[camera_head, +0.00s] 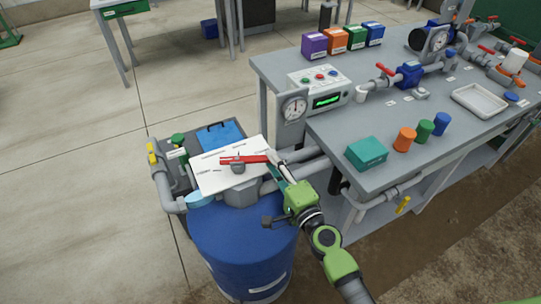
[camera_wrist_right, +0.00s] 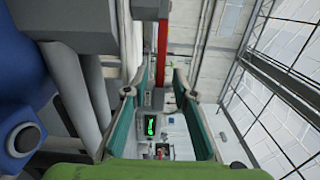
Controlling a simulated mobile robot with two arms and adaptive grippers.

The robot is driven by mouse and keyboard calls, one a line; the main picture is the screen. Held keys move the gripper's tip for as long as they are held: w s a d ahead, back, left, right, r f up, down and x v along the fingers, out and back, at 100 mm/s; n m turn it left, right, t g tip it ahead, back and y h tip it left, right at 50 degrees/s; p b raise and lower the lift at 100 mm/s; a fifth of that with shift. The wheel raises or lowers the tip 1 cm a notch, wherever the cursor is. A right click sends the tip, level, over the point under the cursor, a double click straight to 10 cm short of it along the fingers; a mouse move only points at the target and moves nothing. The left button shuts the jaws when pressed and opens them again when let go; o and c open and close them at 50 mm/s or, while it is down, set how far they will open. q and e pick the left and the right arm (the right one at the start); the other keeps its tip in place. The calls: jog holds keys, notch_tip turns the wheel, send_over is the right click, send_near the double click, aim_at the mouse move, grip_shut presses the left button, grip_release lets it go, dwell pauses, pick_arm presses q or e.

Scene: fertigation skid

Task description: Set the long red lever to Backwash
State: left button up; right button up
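The long red lever (camera_head: 246,159) lies over a white label plate (camera_head: 213,172) on a grey valve body (camera_head: 241,192) above the blue tank. It runs roughly left to right, with its free end at the right. The plate's lettering is too small to read. My right gripper (camera_head: 275,162) is at this end, coming from the lower right. In the right wrist view the lever (camera_wrist_right: 162,52) shows as a red bar between the two teal fingers (camera_wrist_right: 154,84), which stand apart with gaps beside it. My left gripper is not in view.
The blue tank (camera_head: 243,244) stands below the valve. The floor at the left is open.

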jog(key=shift+x, duration=1.1)
grip_shut()
jog(key=shift+s+h, duration=0.1)
jog(key=shift+h, duration=0.2)
